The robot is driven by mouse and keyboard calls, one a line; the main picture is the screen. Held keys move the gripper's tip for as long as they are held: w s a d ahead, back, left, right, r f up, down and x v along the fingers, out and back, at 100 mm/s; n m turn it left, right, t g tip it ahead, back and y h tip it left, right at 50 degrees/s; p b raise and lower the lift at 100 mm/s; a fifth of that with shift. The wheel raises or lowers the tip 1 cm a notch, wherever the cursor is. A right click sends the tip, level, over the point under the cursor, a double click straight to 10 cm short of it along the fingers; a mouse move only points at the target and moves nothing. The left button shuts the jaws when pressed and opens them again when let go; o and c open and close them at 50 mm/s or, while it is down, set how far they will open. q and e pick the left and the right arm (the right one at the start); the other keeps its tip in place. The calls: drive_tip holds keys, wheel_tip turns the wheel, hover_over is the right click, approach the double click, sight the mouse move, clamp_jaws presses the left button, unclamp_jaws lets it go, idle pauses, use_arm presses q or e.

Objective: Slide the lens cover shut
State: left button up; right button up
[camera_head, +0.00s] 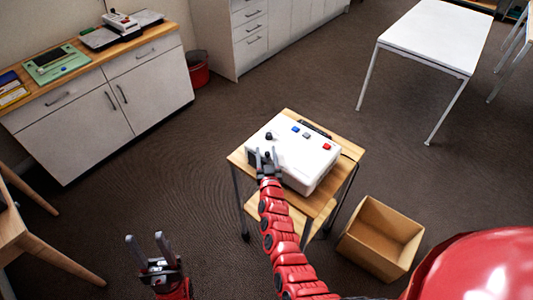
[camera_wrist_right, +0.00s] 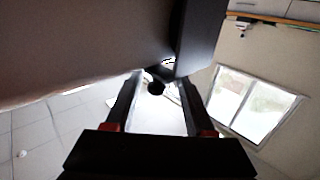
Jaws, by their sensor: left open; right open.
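A white box-shaped device (camera_head: 312,172) stands on a small wooden table. A black knob (camera_head: 268,136), blue and red buttons and a dark strip (camera_head: 314,130) show on it. I cannot tell which part is the lens cover. My right gripper (camera_head: 266,156) is open at the device's left end, its fingers pointing away from me. In the right wrist view, a pale surface and a dark block (camera_wrist_right: 200,35) lie close ahead, and a small dark round part (camera_wrist_right: 156,86) shows between the open fingers. I cannot tell whether they touch. My left gripper (camera_head: 149,245) is open and empty, low at the left.
The small wooden table (camera_head: 240,158) has little bare top around the device. An open cardboard box (camera_head: 345,238) stands on the floor to its right. A cabinet (camera_head: 80,115) is at the upper left, a red bin (camera_head: 198,74) beside it. A white table (camera_head: 430,35) is at upper right.

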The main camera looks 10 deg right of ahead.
drive_tip(key=shift+s, duration=0.15)
drive_tip(key=shift+s+a+f+b, duration=0.1)
drive_tip(key=shift+s+f+b, duration=0.15)
drive_tip(key=shift+s, duration=0.35)
drive_tip(key=s+a+b, duration=0.1)
drive_tip(key=s+b, duration=0.3)
drive_tip(key=s, duration=1.2)
drive_tip(key=shift+a+r, duration=0.25)
drive_tip(key=shift+a, duration=0.15)
drive_tip(key=shift+w, duration=0.1)
